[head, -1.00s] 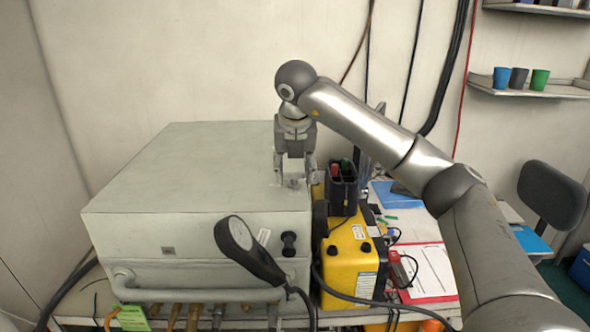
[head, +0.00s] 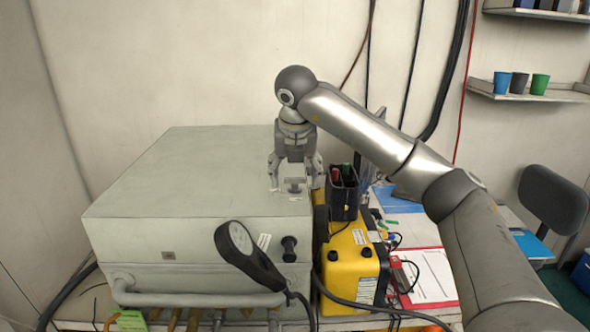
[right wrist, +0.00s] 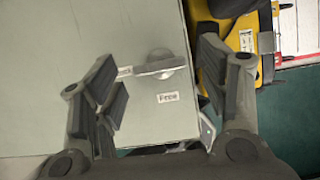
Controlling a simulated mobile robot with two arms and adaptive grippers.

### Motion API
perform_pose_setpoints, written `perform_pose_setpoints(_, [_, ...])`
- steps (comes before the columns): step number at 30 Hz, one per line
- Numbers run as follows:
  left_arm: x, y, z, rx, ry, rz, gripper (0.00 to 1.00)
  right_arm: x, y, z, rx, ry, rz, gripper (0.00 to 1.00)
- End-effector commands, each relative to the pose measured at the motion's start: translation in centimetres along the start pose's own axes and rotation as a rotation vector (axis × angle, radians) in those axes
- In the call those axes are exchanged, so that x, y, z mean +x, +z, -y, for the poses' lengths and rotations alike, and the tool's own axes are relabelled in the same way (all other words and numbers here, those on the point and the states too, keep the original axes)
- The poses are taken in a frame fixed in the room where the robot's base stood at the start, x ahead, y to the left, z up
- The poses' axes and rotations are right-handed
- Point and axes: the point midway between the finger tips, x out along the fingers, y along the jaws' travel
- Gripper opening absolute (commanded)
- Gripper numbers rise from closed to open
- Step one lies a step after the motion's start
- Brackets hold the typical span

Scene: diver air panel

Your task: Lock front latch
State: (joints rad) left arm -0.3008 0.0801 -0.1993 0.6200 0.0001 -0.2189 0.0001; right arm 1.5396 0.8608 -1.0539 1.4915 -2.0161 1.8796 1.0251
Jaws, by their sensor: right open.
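The front latch is a small grey turn handle (right wrist: 160,66) on the lid of the pale grey case (head: 190,170), near its right edge. It also shows in the head view (head: 294,185). In the right wrist view the handle lies roughly left to right. A label reading "Free" (right wrist: 167,97) sits below it, and another label (right wrist: 125,71) at its left end is partly hidden. My right gripper (head: 295,179) points down over the latch, open. In the right wrist view its fingers (right wrist: 163,76) stand on either side of the handle, apart from it. My left gripper is not in view.
A yellow unit (head: 350,262) and a black holder with pens (head: 343,190) stand close to the right of the case. A black gauge (head: 248,255) hangs at the case front above a pipe rail (head: 200,298). The lid left of my gripper is clear.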

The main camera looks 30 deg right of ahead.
Motion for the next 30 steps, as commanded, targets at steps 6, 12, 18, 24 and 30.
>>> perform_pose_setpoints(6, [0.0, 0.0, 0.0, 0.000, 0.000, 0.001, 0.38, -2.2, 0.1, -0.1, 0.000, 0.004, 0.003, 0.68])
perform_pose_setpoints(12, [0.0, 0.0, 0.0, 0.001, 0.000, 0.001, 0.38, -6.8, 0.1, -0.1, 0.000, 0.003, 0.005, 0.68])
perform_pose_setpoints(18, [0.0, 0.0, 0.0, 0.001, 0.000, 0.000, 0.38, -9.6, 0.1, 0.0, 0.002, 0.001, 0.005, 0.68])
perform_pose_setpoints(24, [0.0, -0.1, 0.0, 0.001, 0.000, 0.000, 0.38, -11.4, 0.1, 0.0, 0.000, 0.001, 0.003, 0.68])
perform_pose_setpoints(30, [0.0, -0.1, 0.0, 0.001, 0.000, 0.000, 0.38, -12.0, 0.0, 0.0, 0.000, 0.001, 0.001, 0.68])
